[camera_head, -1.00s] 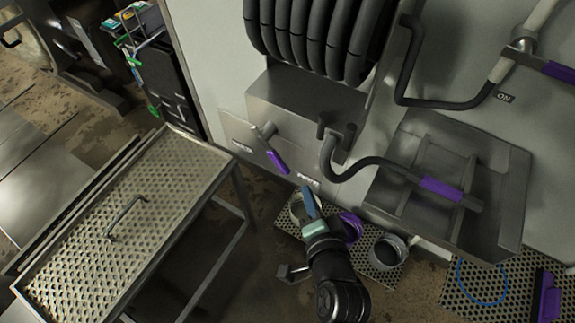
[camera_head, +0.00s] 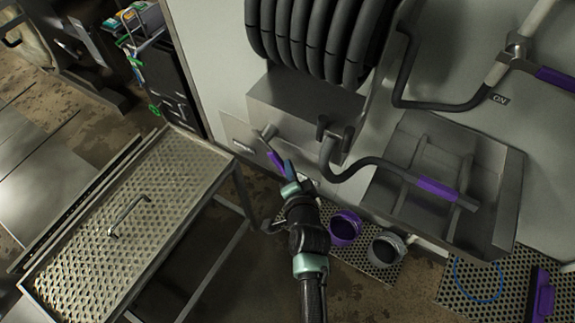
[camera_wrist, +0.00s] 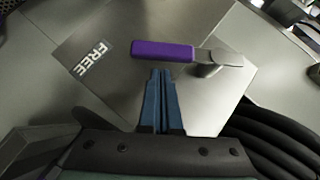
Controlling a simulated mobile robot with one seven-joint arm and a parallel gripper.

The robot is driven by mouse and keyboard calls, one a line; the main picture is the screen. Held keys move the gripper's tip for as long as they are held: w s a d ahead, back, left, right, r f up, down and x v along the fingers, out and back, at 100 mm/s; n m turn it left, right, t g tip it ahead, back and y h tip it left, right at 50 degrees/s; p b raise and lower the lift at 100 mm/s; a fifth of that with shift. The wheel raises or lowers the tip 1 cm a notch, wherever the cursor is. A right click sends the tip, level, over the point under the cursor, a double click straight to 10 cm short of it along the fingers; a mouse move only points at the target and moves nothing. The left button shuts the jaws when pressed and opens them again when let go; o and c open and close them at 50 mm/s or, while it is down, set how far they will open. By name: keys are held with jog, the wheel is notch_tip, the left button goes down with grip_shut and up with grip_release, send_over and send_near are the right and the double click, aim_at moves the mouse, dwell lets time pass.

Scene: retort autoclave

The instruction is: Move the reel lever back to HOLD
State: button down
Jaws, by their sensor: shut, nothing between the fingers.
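The reel lever has a purple grip (camera_head: 275,159) and a metal hub (camera_head: 268,132) on the panel below the hose reel. In the wrist view, the purple grip (camera_wrist: 162,50) points left toward a label reading FREE (camera_wrist: 93,59). My gripper (camera_head: 288,167) is beside the grip's outer half, on its right in the head view. In the wrist view, my gripper's blue fingers (camera_wrist: 160,73) are together and empty. Their tips sit right at the grip's lower edge; I cannot tell if they touch. Another label (camera_head: 242,146) left of the hub is unreadable.
The black hose reel (camera_head: 312,40) hangs above. A hose with a purple-handled wand (camera_head: 437,189) lies over a steel basin (camera_head: 480,170) at right. A perforated-top cart (camera_head: 165,185) stands at left. Purple (camera_head: 344,228) and grey (camera_head: 387,249) cups are below.

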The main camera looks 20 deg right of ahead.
jog(key=shift+w+a+f, duration=0.2)
jog(key=shift+w+f, duration=0.1)
jog(key=shift+f, duration=0.1)
jog(key=shift+a+f+t+b, duration=0.1)
jog(key=shift+f+t+b, duration=0.15)
jog(key=shift+b, duration=0.9)
